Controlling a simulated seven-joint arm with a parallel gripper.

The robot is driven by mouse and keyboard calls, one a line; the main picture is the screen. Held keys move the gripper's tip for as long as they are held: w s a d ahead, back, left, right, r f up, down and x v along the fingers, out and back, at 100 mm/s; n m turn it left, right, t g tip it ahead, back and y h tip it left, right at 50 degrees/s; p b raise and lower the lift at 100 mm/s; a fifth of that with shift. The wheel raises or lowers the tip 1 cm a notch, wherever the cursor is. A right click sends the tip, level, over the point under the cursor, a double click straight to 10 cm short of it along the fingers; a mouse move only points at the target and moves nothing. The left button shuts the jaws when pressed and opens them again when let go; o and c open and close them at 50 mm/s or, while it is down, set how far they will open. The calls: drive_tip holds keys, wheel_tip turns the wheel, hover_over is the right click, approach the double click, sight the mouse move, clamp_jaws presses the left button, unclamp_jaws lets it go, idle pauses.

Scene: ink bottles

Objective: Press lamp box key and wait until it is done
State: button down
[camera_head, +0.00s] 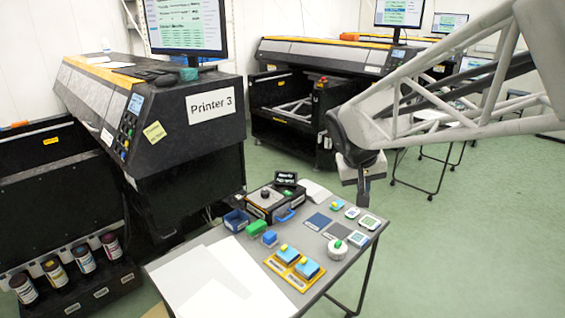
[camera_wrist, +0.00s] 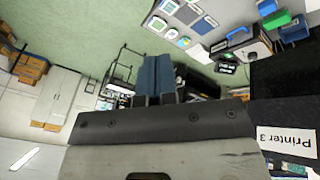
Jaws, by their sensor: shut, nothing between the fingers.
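A dark box (camera_head: 268,202) with a round knob on top stands at the back left of the small grey table; I take it to be the lamp box, but cannot make out its key. A small black display (camera_head: 285,178) with pale text stands behind it. The display also shows in the wrist view (camera_wrist: 227,69), at the right, next to the dark box. My gripper (camera_head: 363,200) hangs beyond the table's back right edge, apart from the box. In the wrist view its two blue-grey fingers (camera_wrist: 157,78) are together with nothing between them.
The table (camera_head: 322,282) holds blue and green pieces, a yellow tray (camera_head: 292,277) with blue blocks, a round white item (camera_head: 337,249) and white sheets (camera_head: 215,280). The Printer 3 machine (camera_head: 165,110) stands at the left. Ink bottles (camera_head: 55,272) stand low at the left.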

drive_tip(key=w+a+f+h, duration=0.1)
drive_tip(key=w+a+f, duration=0.1)
drive_tip(key=w, duration=1.1)
drive_tip(key=n+t+h, duration=0.1)
drive_tip(key=n+t, duration=0.2)
drive_tip(key=t, duration=0.1)
hover_over(286, 192)
wheel_tip(286, 192, down, 18)
drive_tip(key=shift+r, duration=0.2)
drive_tip(key=shift+f, duration=0.1)
drive_tip(key=shift+f, duration=4.25)
